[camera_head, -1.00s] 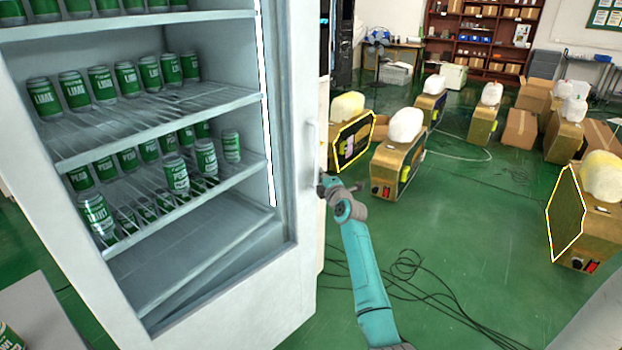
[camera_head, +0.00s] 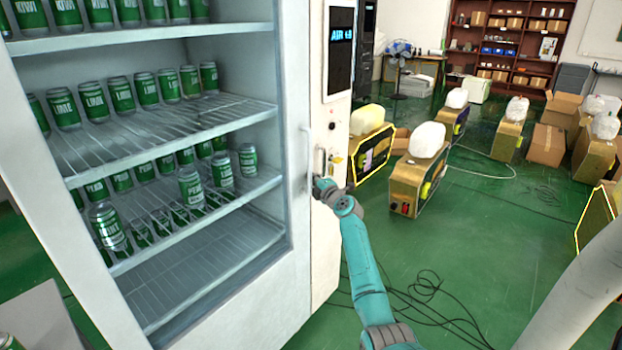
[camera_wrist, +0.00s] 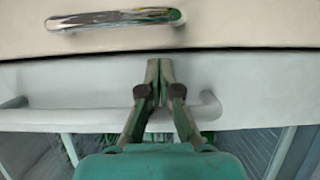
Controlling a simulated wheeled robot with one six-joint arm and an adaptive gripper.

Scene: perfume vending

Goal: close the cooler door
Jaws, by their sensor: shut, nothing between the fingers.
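The cooler door (camera_head: 250,318) is a white frame around a large clear pane, with cans showing behind it. In the head view it stands almost flush beside a cream panel; I cannot tell if it is fully closed. Its upright white handle (camera_head: 308,150) is near the right edge. My gripper (camera_head: 320,184) is at that edge, just below the handle. In the wrist view my gripper (camera_wrist: 160,66) is shut and empty, its tips against or very close to the white door frame (camera_wrist: 230,80). The white handle bar (camera_wrist: 80,117) passes by the fingers.
The cream panel (camera_head: 325,240) beside the door has a chrome handle (camera_wrist: 115,19) and a dark display (camera_head: 341,50). A narrow dark gap separates it from the door. Gold machines (camera_head: 418,182) with white containers stand to the right. Black cables (camera_head: 425,290) lie on the open green floor.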

